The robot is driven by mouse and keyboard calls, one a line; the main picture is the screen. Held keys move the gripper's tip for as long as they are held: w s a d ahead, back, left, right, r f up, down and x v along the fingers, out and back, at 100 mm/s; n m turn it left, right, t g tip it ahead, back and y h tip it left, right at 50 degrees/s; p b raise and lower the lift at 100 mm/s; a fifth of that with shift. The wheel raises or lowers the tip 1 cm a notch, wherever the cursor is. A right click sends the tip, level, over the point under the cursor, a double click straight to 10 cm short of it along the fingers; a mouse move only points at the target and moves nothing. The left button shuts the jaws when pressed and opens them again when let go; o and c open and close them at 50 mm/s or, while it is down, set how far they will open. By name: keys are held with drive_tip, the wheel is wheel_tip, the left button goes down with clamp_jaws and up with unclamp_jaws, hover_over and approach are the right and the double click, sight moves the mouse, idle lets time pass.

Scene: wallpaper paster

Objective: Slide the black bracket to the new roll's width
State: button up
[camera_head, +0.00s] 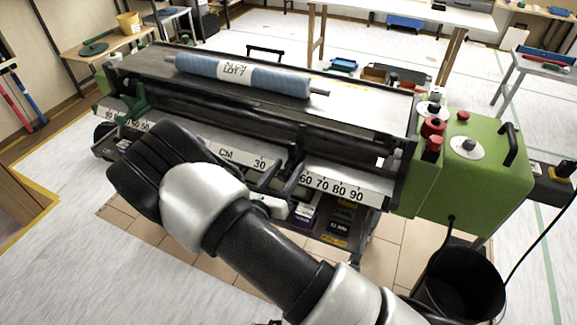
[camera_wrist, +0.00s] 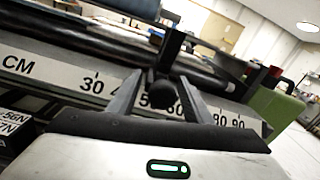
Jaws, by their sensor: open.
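The new roll (camera_head: 240,75) is a blue roll with a white printed label, lying across the top of the machine. The white centimetre scale (camera_head: 345,185) runs along the machine's front; it also shows in the wrist view (camera_wrist: 50,73). The black bracket (camera_wrist: 170,48) stands at the scale between the 30 and 80 marks, with a dark round knob (camera_wrist: 162,89) facing me. My gripper (camera_wrist: 162,77) is open, with one finger on each side of the knob. I cannot tell whether the fingers touch it. In the head view my gripper (camera_head: 280,175) partly hides the bracket and scale.
A green bracket (camera_head: 134,100) stands at the scale's left end. A green control box (camera_head: 475,165) with red knobs is at the right end, with a black bin (camera_head: 460,285) below. A shelf of boxes (camera_head: 325,220) sits under the scale.

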drive_tip(key=v, duration=1.6)
